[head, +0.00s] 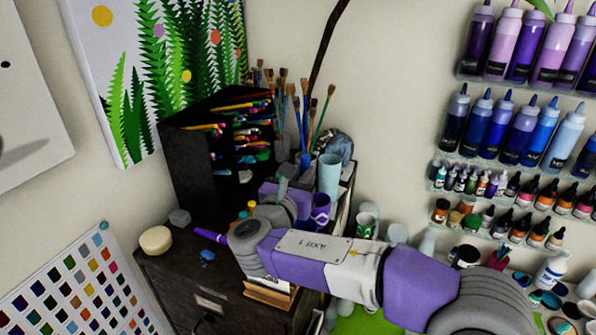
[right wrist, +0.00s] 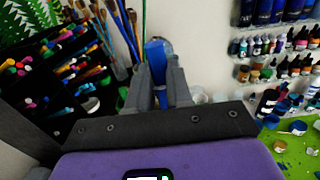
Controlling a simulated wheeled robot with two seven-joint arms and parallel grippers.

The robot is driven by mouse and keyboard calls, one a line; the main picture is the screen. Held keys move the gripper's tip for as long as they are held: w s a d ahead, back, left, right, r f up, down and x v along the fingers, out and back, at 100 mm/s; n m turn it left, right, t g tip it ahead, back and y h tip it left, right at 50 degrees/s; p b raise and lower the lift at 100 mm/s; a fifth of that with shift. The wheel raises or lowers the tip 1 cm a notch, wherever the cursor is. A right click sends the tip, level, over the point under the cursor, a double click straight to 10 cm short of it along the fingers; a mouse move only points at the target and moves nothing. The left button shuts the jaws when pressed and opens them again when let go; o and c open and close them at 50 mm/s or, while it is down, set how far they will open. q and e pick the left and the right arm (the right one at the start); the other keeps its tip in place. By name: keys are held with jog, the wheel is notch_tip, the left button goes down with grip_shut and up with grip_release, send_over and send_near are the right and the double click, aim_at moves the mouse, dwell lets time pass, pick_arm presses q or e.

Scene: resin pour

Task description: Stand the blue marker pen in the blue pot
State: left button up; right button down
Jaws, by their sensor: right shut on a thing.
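My right gripper (head: 283,187) is over the dark cabinet top, in front of the brushes. In the right wrist view its two grey fingers (right wrist: 159,92) are shut on a blue marker pen (right wrist: 155,52), which points away from the camera. My left gripper is not in view.
The black organiser (head: 190,160) full of pens stands left of the pot. A tall pale teal cup (head: 329,176) is close on the right. Paintbrushes (right wrist: 121,30) rise near the gripper. Wall shelves of paint bottles (head: 510,135) are farther right.

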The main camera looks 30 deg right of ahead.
notch_tip(320, 180, down, 12)
jog(key=b, duration=0.9)
jog(key=shift+w+r, duration=0.25)
jog(key=shift+w, duration=0.05)
jog(key=c, duration=1)
grip_release()
jog(key=shift+o, duration=0.2)
jog(key=v, duration=0.7)
jog(key=shift+s+a+b, duration=0.2)
jog(key=shift+b, duration=0.15)
